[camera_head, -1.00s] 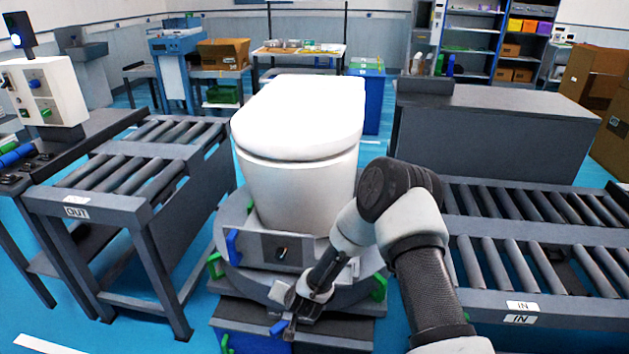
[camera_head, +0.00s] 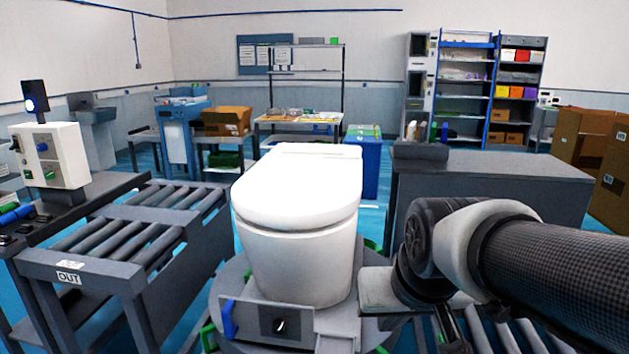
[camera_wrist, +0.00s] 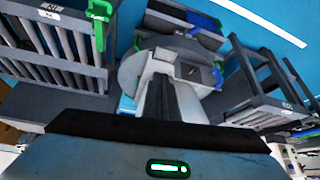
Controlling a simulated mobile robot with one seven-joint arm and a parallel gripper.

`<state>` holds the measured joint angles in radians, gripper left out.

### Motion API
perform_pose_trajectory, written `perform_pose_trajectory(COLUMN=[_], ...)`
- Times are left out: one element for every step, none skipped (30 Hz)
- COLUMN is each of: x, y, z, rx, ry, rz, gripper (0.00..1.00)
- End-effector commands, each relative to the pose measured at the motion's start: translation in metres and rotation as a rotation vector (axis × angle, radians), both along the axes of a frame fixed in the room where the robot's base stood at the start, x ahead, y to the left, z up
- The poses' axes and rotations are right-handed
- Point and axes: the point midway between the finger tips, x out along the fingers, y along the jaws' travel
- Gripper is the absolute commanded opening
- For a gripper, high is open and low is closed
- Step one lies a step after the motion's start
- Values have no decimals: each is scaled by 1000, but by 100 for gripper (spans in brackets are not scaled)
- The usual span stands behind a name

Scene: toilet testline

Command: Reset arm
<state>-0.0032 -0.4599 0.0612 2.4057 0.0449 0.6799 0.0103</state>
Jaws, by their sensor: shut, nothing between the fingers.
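My arm enters from the right in the head view, its dark joint (camera_head: 425,245) bent beside the toilet. In the wrist view my gripper (camera_wrist: 165,78) is shut, with its fingers together and nothing held. In the head view the hand is partly cut off by the bottom edge. A white toilet (camera_head: 298,225) with a closed lid stands upright on a round grey turntable (camera_head: 235,275), to the left of my arm. The wrist view shows the turntable area beyond the fingers, upside down.
A roller conveyor marked OUT (camera_head: 125,240) stands at the left, by a control box (camera_head: 50,155). A grey counter (camera_head: 490,190) stands behind my arm. Rollers (camera_head: 500,335) lie below it at the right. A blue bin (camera_head: 364,165) and shelves stand farther back.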

Motion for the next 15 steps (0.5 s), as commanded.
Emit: perform_pose_trajectory(x=[-14,-22,-32,-40,-47,-56,-63,-70,-79,-86,-87,-85,-85,-85,-85], y=[-5,-8,-12,-14,-16,-19,-21,-23,-26,-28,-28,-28,-28,-28,-28], z=[6,8,10,11,12,14,14,15,15,15,26,40,46,52,60], rx=[-4,-8,-11,-13,-14,-15,-17,-18,-19,-20,-20,-21,-21,-21,-21], ry=[-4,-2,1,4,6,9,12,13,15,18,21,24,25,25,25], rz=[-6,-9,-13,-16,-19,-22,-25,-28,-31,-34,-34,-33,-33,-33,-33], gripper=[0,0,0,0,0,0,0,0,0,0,0,0,0,0,0])
